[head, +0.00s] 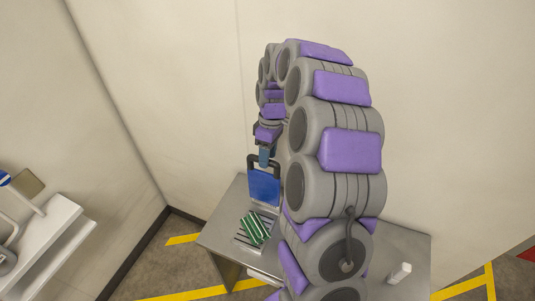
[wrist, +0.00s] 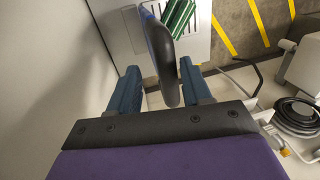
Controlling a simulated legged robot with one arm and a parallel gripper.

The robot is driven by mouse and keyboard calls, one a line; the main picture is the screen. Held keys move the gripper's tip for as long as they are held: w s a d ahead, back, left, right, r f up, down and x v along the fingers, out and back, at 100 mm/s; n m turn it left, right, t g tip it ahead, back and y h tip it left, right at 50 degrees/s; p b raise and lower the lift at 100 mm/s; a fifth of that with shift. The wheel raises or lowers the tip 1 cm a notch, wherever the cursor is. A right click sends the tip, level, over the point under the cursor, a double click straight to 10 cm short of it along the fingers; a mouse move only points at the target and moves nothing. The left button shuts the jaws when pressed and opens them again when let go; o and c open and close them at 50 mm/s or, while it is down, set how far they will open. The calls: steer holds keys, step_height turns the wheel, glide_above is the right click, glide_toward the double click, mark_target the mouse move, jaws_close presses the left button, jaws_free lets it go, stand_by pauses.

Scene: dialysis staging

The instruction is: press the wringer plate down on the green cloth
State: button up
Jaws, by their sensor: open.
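The wringer plate (head: 264,187) is a blue panel with a dark frame and handle, standing raised on the steel table. The green cloth (head: 254,229), with pale stripes, lies on a slotted grate in front of it; it also shows at the top of the wrist view (wrist: 178,16). My gripper (head: 264,156) is just above the plate's handle. In the wrist view its two blue fingers (wrist: 159,68) are apart, with the plate's dark edge (wrist: 161,55) between them.
The steel table (head: 222,238) has bare space left of the grate. A small white bottle (head: 400,272) stands on its right side. My arm hides the table's middle. A wall rises close behind. White equipment (head: 45,240) stands at the far left, beyond yellow floor lines.

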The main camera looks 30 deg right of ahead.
steer(key=shift+a, duration=0.75)
steer(key=c, duration=0.8)
steer(key=shift+d, duration=0.25)
jaws_close()
steer(key=shift+a, duration=0.1)
